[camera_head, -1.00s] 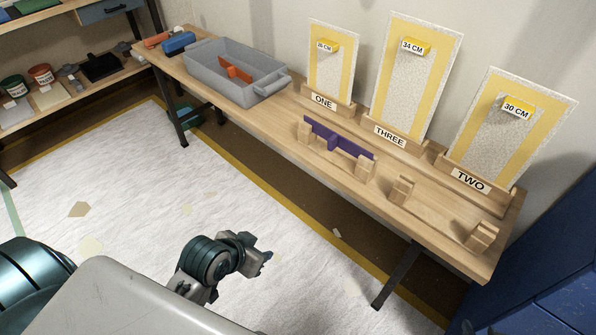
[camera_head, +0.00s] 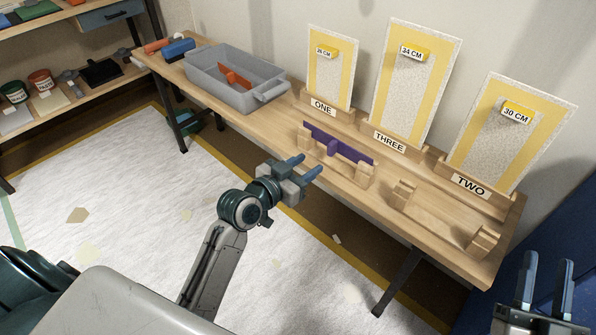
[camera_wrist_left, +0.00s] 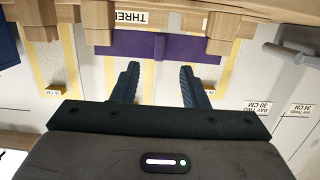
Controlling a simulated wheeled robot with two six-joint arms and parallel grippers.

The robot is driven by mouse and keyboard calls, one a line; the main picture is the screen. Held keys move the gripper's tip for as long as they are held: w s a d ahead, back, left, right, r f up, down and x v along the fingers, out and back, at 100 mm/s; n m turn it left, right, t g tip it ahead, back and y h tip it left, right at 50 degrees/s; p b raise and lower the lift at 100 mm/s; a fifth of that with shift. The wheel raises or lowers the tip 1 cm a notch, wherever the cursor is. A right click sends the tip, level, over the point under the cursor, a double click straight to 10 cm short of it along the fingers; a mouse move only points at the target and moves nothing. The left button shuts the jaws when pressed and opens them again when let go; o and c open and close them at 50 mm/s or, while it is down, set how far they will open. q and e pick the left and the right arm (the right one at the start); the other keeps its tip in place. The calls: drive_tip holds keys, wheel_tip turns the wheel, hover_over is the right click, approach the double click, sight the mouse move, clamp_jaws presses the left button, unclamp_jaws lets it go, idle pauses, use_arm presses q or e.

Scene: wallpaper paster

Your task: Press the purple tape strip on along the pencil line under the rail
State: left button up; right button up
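The purple strip (camera_head: 350,150) rests across two wooden holder blocks at the front of the bench. A purple crosspiece stands out from its middle. It also shows in the left wrist view (camera_wrist_left: 195,48) beyond my fingers. My left gripper (camera_head: 303,166) is open and empty, in front of the bench and apart from the strip. Its two spread fingers point at the strip in the left wrist view (camera_wrist_left: 160,85). My right gripper (camera_head: 546,272) is open and empty at the lower right. I cannot make out a pencil line or a rail.
Textured yellow-edged boards stand behind the labels ONE (camera_head: 323,105), THREE (camera_head: 390,142) and TWO (camera_head: 470,186). A grey bin (camera_head: 215,85) with an orange piece stands at the bench's left. An empty wooden holder (camera_head: 445,212) sits right of the strip.

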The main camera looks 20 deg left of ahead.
sight(329, 151)
use_arm(q)
drive_tip(key=b+x, duration=0.1)
drive_tip(key=x, duration=0.6)
drive_tip(key=shift+w, duration=0.1)
drive_tip(key=shift+w+d+f, duration=0.1)
drive_tip(key=shift+w+d, duration=0.15)
drive_tip(key=shift+w, duration=0.3)
use_arm(e)
drive_tip(key=shift+s+r+n+t+y, duration=0.2)
drive_tip(key=shift+s+r+t+y, duration=0.15)
drive_tip(key=shift+r+t, duration=0.4)
drive_tip(key=shift+s+r+n+t+y, duration=0.25)
drive_tip(key=shift+s+r+t, duration=0.25)
drive_tip(key=shift+r, duration=0.45)
drive_tip(key=shift+s+r+n+t+y, duration=0.15)
drive_tip(key=shift+s+r+t+y, duration=0.2)
drive_tip(key=shift+r+t, duration=0.35)
drive_tip(key=shift+r, duration=0.15)
use_arm(q)
clamp_jaws()
